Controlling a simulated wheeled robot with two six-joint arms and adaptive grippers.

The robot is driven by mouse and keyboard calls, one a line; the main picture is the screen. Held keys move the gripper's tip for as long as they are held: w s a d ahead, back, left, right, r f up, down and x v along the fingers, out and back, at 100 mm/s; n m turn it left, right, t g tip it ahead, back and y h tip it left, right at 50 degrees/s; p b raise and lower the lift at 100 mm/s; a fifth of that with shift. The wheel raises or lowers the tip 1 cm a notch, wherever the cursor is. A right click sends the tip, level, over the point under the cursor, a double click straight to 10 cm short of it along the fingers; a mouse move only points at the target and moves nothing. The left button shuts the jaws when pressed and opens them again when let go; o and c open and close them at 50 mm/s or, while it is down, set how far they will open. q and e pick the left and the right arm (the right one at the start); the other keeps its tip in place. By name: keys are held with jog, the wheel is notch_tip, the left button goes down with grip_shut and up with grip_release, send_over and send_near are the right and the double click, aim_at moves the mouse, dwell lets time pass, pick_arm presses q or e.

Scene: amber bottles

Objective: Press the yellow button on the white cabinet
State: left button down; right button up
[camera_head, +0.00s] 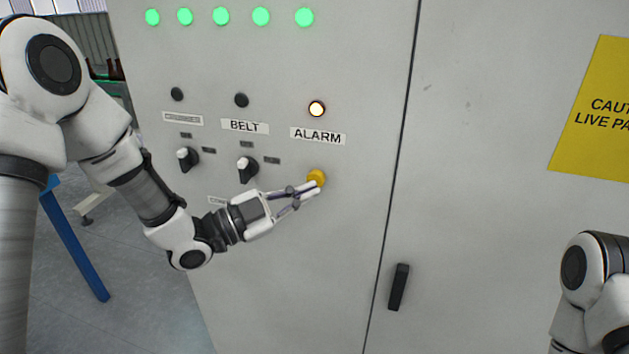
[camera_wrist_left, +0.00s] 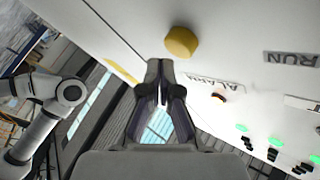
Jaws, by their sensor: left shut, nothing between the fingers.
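The white cabinet (camera_head: 300,270) fills most of the head view. The yellow button (camera_head: 316,177) sits on its front below the ALARM label (camera_head: 318,136). A lamp (camera_head: 317,108) above that label glows. My left gripper (camera_head: 312,188) is shut and empty, its fingertips right at the lower left of the button. I cannot tell from the head view whether they touch it. In the left wrist view the yellow button (camera_wrist_left: 181,42) shows just beyond the shut fingertips (camera_wrist_left: 160,68). My right gripper is out of view; only part of my right arm shows.
Two black knobs with white tops, one (camera_head: 187,158) at the left and one (camera_head: 247,168) under the BELT label (camera_head: 245,126), stand out near my left wrist. A black door handle (camera_head: 398,287) is lower right. A yellow caution sign (camera_head: 595,120) is at the right.

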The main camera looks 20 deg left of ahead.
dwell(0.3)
pick_arm(q)
jog(key=shift+w, duration=0.4)
jog(key=shift+w+b, duration=0.35)
jog(key=shift+w, duration=0.1)
dwell(0.6)
jog(key=shift+s+b, duration=0.3)
jog(key=shift+s, duration=0.6)
